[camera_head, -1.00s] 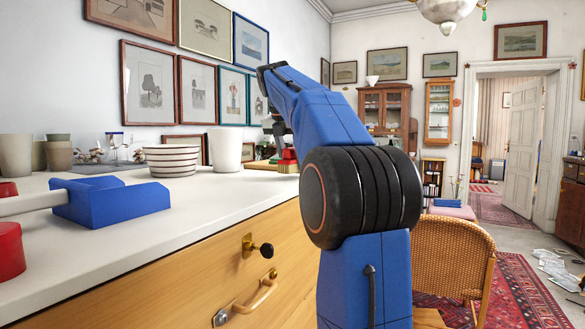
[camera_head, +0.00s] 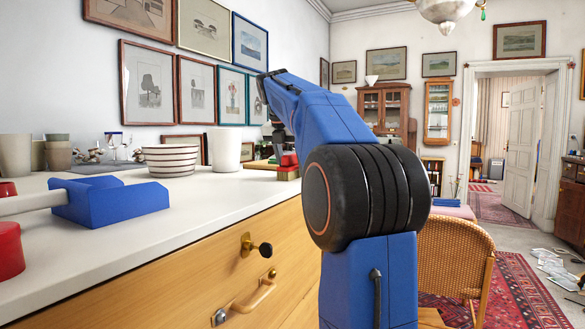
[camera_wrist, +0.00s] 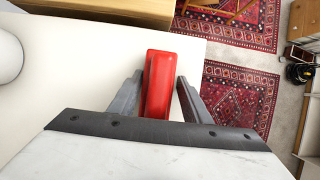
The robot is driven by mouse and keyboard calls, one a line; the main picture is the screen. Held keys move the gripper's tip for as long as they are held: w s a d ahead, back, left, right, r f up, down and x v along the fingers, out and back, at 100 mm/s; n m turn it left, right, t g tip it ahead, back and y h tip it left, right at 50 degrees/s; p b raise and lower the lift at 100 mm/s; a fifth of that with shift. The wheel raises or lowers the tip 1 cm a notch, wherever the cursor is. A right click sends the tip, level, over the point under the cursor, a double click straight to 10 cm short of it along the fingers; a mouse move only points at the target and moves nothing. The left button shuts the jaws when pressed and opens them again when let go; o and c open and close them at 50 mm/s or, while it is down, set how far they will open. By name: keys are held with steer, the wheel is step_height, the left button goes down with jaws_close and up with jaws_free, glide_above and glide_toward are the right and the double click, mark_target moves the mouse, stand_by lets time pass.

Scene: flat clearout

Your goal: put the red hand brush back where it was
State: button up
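The red hand brush (camera_head: 289,160) is at the far right end of the white counter (camera_head: 215,200), with its tan bristle side down. I cannot tell whether the bristles touch the counter. In the wrist view the brush (camera_wrist: 160,85) lies between the two fingers of my gripper (camera_wrist: 160,76), close to the counter's edge. In the head view my blue arm hides most of the gripper.
A striped bowl stack (camera_head: 170,160) and a white cup (camera_head: 226,150) stand left of the brush. A blue dustpan-like object (camera_head: 110,200) and a red object (camera_head: 10,250) lie nearer. A wicker chair (camera_head: 455,265) stands right of the counter.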

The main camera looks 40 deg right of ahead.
steer(key=shift+w+f, duration=0.2)
steer(key=shift+w+a+r, duration=0.1)
steer(key=shift+a+r, duration=0.1)
steer(key=shift+r, duration=0.25)
steer(key=v, duration=1.1)
steer(key=shift+r, duration=0.3)
steer(key=shift+s, duration=0.25)
